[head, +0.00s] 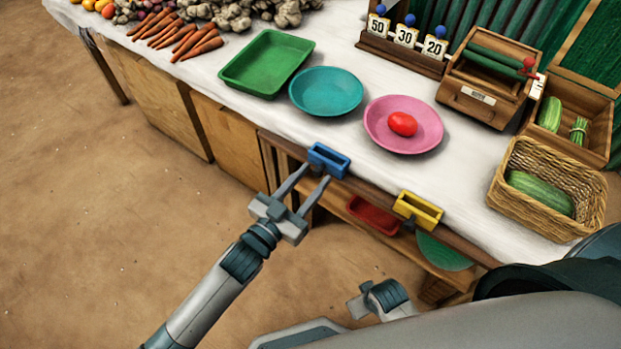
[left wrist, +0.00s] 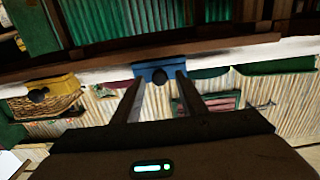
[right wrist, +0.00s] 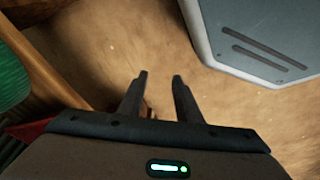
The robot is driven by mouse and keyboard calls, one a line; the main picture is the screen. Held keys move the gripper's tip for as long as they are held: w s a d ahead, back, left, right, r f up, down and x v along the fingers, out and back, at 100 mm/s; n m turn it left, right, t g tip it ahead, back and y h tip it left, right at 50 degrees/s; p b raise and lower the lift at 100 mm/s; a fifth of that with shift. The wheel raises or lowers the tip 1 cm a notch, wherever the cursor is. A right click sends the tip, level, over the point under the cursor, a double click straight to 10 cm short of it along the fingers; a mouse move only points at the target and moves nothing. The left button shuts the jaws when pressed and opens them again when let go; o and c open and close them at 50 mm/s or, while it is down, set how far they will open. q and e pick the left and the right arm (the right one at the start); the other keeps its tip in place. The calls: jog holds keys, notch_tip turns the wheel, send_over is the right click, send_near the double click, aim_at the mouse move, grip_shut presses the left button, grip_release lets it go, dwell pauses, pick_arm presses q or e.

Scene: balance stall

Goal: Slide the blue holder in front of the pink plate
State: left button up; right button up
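The blue holder (head: 328,160) sits on the table's front edge, below the gap between the teal plate and the pink plate. The pink plate (head: 375,138) lies to its right, farther back, with a red tomato (head: 403,124) on it. My left gripper (head: 316,173) is open at the front of the blue holder. In the left wrist view, its fingertips (left wrist: 160,80) lie either side of the dark knob on the blue holder (left wrist: 157,69); I cannot tell whether they touch. My right gripper (right wrist: 160,77) is open and empty over the floor.
A yellow holder (head: 420,208) sits farther right on the same front edge. A teal plate (head: 326,91) and green tray (head: 267,63) stand left of the pink plate. A wicker basket (head: 500,205) is at the right. The edge between the two holders looks clear.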

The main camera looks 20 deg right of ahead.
pick_arm(q)
grip_shut()
jog(key=shift+s+d, duration=0.1)
jog(key=shift+s, duration=0.05)
pick_arm(e)
jog(key=shift+w+r, duration=0.1)
jog(key=shift+r, duration=0.05)
